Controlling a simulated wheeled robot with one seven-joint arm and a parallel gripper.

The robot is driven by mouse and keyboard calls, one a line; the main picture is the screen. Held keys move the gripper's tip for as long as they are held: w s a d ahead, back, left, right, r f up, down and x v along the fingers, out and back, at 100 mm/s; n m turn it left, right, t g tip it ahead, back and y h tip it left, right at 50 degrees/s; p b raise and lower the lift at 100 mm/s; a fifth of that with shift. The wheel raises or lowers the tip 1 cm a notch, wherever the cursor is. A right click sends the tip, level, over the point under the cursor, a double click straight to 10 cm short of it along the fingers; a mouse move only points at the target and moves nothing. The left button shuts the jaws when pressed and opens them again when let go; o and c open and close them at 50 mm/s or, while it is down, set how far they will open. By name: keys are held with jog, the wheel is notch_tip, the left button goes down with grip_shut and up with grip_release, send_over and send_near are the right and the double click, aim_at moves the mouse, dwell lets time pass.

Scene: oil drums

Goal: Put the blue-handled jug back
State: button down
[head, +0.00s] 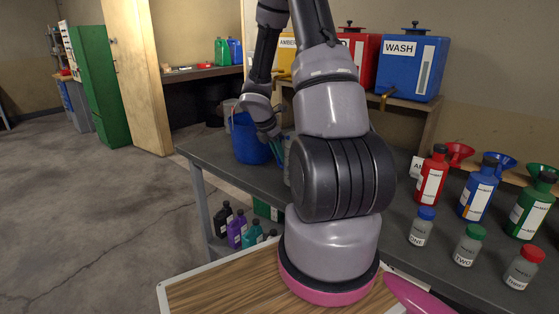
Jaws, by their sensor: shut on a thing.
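My gripper (272,134) points down over the grey bench, in front of a blue bucket (249,145). A narrow strip of the pale grey jug body (287,163) shows beside my arm. My arm hides most of the jug, so I cannot tell whether it touches the bench.
The grey bench (225,160) carries red, blue and green bottles with funnels on the right. Three small capped jars stand before them. Red and blue drums, the blue one marked WASH (412,68), stand on a raised shelf behind. Several bottles sit below the bench.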

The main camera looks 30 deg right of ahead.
jog(key=shift+f, duration=0.9)
jog(key=c, duration=0.8)
grip_release()
jog(key=shift+f, duration=0.1)
jog(key=s+a+r+m+t+y, duration=0.1)
jog(key=s+a+r+m, duration=0.25)
jog(key=r, duration=0.55)
jog(key=s+a+r+m, duration=0.3)
jog(key=a+r+m, duration=0.1)
jog(key=r, duration=0.4)
jog(key=s+a+r+m+t+y, duration=0.1)
jog(key=s+a+r+m, duration=0.25)
jog(key=r, duration=0.55)
jog(key=s+a+r+m+t+y, duration=0.4)
jog(key=s+a+r+m, duration=0.4)
jog(key=m, duration=0.5)
jog(key=shift+s+a+r+y, duration=0.4)
jog(key=shift+s+a, duration=0.1)
jog(key=shift+s, duration=0.85)
